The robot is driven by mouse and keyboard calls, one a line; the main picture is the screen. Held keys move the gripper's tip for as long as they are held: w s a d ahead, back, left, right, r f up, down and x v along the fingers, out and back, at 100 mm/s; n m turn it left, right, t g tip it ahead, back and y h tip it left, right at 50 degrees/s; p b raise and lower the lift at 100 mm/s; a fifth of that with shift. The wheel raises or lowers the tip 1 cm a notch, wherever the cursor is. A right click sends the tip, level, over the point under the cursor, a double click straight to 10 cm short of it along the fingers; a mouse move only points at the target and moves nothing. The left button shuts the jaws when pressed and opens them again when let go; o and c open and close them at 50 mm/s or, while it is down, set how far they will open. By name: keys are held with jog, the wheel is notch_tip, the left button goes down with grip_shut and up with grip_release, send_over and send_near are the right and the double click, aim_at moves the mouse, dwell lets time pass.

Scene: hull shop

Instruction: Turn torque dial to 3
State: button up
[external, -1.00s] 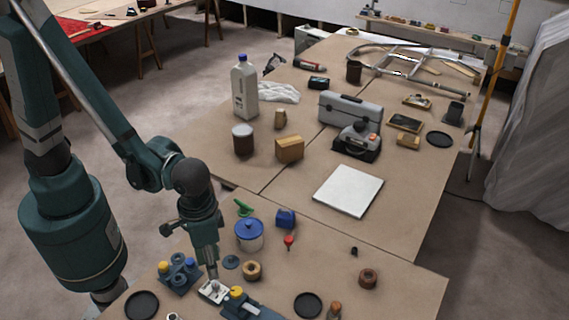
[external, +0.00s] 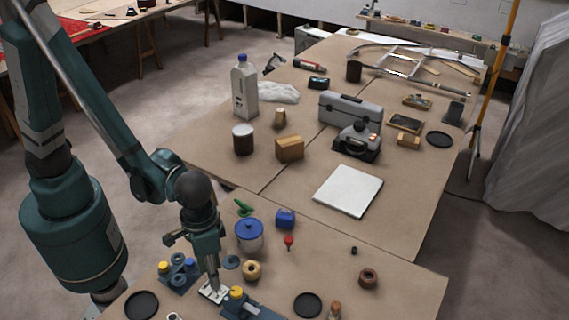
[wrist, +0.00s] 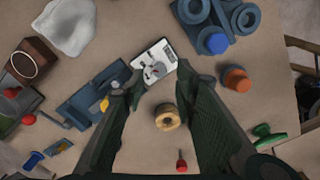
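The torque dial appears to be the small round grey knob on a white plate (wrist: 155,66), lying flat on the table. In the external view the plate (external: 213,291) is partly hidden by my gripper. My gripper (external: 214,287) points down over this plate. In the wrist view my gripper (wrist: 159,79) has its two dark fingers apart, one on each side of the plate's near part, with the knob between or just beyond their tips. I cannot tell whether a finger touches the knob. The dial's markings are too small to read.
A blue fixture with a yellow knob (external: 237,292) stands close right of the plate, and a blue block with round posts (external: 179,275) close left.

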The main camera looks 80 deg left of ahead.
jog(key=shift+f+b, duration=0.35)
jog(key=shift+f, duration=1.85)
jog(key=c, duration=0.9)
